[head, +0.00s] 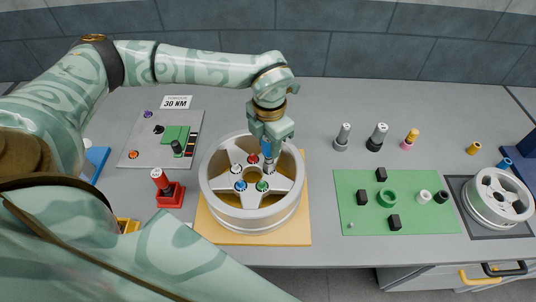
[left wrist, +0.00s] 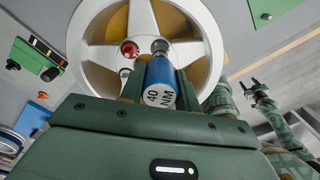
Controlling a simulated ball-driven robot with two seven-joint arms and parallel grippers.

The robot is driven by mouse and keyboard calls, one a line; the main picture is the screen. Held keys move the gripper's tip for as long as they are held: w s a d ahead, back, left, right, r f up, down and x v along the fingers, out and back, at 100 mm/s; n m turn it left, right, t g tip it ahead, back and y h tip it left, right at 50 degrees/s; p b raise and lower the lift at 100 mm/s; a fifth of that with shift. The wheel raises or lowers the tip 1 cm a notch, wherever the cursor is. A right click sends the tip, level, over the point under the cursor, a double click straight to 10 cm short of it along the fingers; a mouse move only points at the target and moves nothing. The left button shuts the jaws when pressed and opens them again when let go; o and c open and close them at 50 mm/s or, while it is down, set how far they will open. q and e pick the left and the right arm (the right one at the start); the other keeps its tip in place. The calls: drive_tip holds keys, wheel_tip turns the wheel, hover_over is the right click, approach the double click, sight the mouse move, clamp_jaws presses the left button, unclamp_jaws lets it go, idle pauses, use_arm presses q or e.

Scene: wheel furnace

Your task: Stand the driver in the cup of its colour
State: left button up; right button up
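My left gripper (head: 269,143) is shut on a blue driver (head: 268,161), held upright above the wheel (head: 212,197). The driver (left wrist: 158,85) shows "40 NM" on its end in the left wrist view. Its far end is at a grey wheel fastener; I cannot tell whether they touch. A red driver (head: 161,182) stands in a red cup (head: 171,197) left of the wheel. A blue object (head: 97,158) and a yellow one (head: 128,225) are partly hidden by my arm; whether they are cups is unclear. My right gripper (left wrist: 259,85) appears open and empty in the left wrist view.
The wheel lies on a yellow board (head: 298,230) and has coloured fasteners. A grey panel (head: 135,153) and a "30 NM" sign (head: 176,102) are behind left. A green mat (head: 350,185) with small parts, several sockets and a second wheel (head: 480,207) are to the right.

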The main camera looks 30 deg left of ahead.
use_arm(q)
clamp_jaws()
drive_tip(key=shift+r+p, duration=0.7)
drive_tip(key=shift+r, duration=0.1)
drive_tip(key=shift+r+p, duration=1.45)
drive_tip(key=shift+r, duration=0.3)
